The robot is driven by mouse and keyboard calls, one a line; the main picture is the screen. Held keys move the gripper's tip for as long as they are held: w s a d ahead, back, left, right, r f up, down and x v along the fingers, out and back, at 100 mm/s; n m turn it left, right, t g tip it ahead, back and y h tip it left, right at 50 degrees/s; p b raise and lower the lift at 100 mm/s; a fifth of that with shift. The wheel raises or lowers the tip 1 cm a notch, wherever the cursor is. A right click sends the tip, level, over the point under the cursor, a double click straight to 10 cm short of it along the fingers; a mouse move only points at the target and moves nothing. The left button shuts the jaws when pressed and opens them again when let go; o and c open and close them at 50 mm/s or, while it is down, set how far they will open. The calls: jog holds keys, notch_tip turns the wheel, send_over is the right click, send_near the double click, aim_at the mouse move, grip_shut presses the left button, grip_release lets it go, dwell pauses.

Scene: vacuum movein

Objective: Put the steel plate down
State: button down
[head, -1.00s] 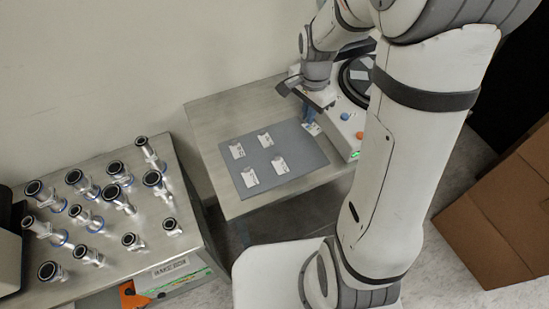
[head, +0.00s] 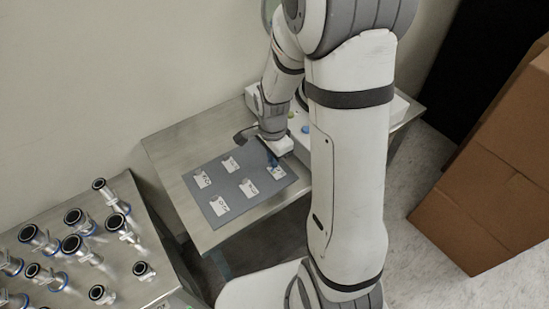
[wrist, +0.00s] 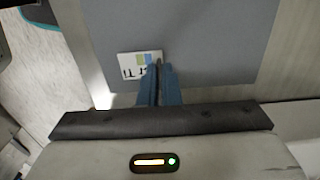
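My gripper (wrist: 159,68) points down with its two blue fingers close together, a narrow dark gap between them. A thin dark piece at the fingertips, seen nearly edge-on, looks like the steel plate (wrist: 158,62); most of it is hidden. In the head view my gripper (head: 274,160) is at the right corner of the grey mat (head: 232,182). I cannot tell whether the plate touches the card.
Several other white cards (head: 219,206) lie on the mat. A pale device with a blue knob (head: 305,129) stands behind it on the steel table (head: 175,150). Metal fittings (head: 72,245) crowd a bench at lower left. Cardboard boxes (head: 500,180) stand at right.

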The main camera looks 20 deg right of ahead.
jog(key=shift+f, duration=0.25)
jog(key=shift+f, duration=0.15)
jog(key=c, duration=1.6)
grip_release()
jog(key=shift+c, duration=0.2)
notch_tip(320, 180, up, 13)
jog(key=s+r+n+t, duration=0.1)
jog(key=s+r+n, duration=0.1)
jog(key=s+n, duration=0.4)
jog(key=s+r+n+t, duration=0.1)
jog(key=s+r+n, duration=0.2)
jog(key=s+n, duration=0.4)
jog(key=shift+s+a+r+n+t, duration=0.2)
jog(key=shift+a+r+n+t, duration=0.1)
jog(key=shift+n, duration=0.4)
